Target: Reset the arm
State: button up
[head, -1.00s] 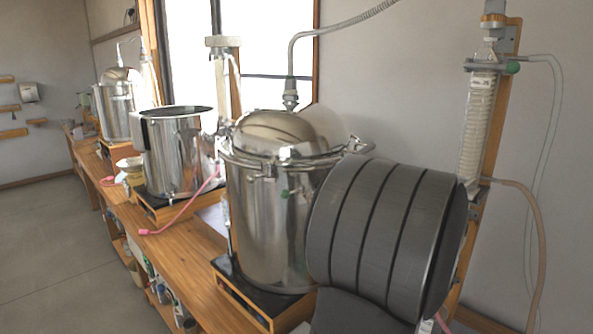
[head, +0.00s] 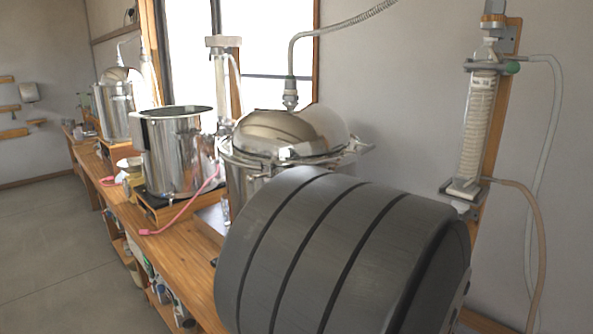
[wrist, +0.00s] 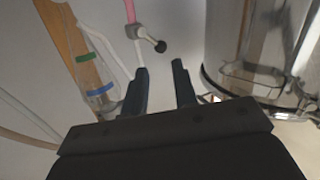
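My gripper (wrist: 160,90) shows in the wrist view with its two dark fingers apart and nothing between them. In the head view the gripper itself is hidden; a large dark grey ribbed link of my arm fills the lower right. The nearest steel distiller (head: 290,140) stands behind that link, its domed lid on and most of its body hidden. The distiller's steel side and clamps also show at the right of the wrist view (wrist: 262,62). A glass condenser (head: 477,125) on a wooden board is fixed to the wall at the right.
An open steel pot (head: 178,155) and another lidded distiller (head: 113,105) stand farther along the wooden bench (head: 165,255). A pink hose (head: 190,215) lies across the bench. Hoses (head: 540,190) hang along the right wall. The floor (head: 60,240) at the left is clear.

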jog(key=f+v, duration=0.1)
jog(key=v, duration=0.7)
jog(key=x, duration=1.1)
jog(key=r+x, duration=0.1)
jog(key=x, duration=0.5)
jog(key=shift+w, duration=0.25)
jog(key=shift+s+d+r+m+t, duration=0.15)
jog(key=shift+s+d+m+t, duration=0.2)
jog(key=shift+m, duration=0.35)
jog(key=f+v, duration=0.1)
jog(key=v, duration=1.6)
jog(key=s+d+m+g+h, duration=0.2)
jog(key=d+m+g+h, duration=0.2)
jog(key=d, duration=0.6)
jog(key=shift+s+f+m+h, duration=0.2)
jog(key=shift+f+m+h, duration=0.25)
jog(key=shift+h, duration=0.75)
